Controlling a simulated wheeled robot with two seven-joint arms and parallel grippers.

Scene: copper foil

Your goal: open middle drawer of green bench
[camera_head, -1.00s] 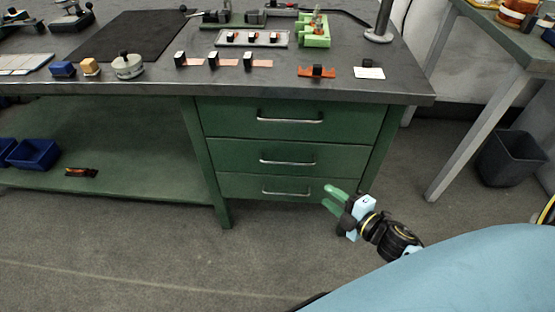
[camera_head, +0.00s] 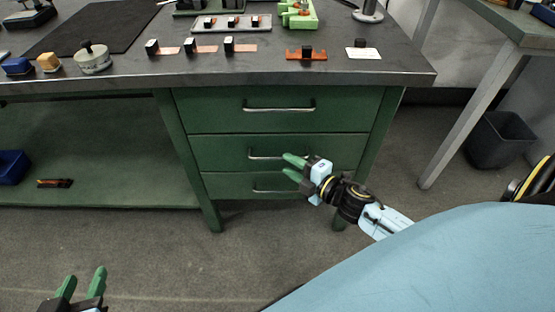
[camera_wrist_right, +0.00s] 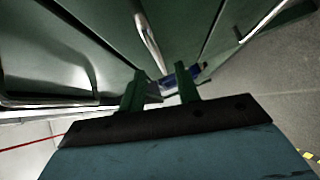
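The green bench's middle drawer (camera_head: 225,150) is shut, between a top drawer and a bottom drawer that are also shut. Its silver bar handle (camera_head: 262,157) shows just left of my right gripper (camera_head: 288,165). My right gripper is open and empty, its two green fingers apart and pointing at the drawer fronts. In the right wrist view the handle (camera_wrist_right: 148,42) lies ahead of the open fingers (camera_wrist_right: 158,75), near the left finger's tip; I cannot tell whether they touch. My left gripper (camera_head: 84,274) is open and empty, low at the left, away from the bench.
The top drawer handle (camera_head: 279,107) and bottom drawer handle (camera_head: 270,189) are close by. The bench top (camera_head: 120,70) carries several small parts. A blue bin (camera_head: 12,167) stands on the lower shelf. A dark waste bin (camera_head: 500,140) stands at right. The floor before the drawers is clear.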

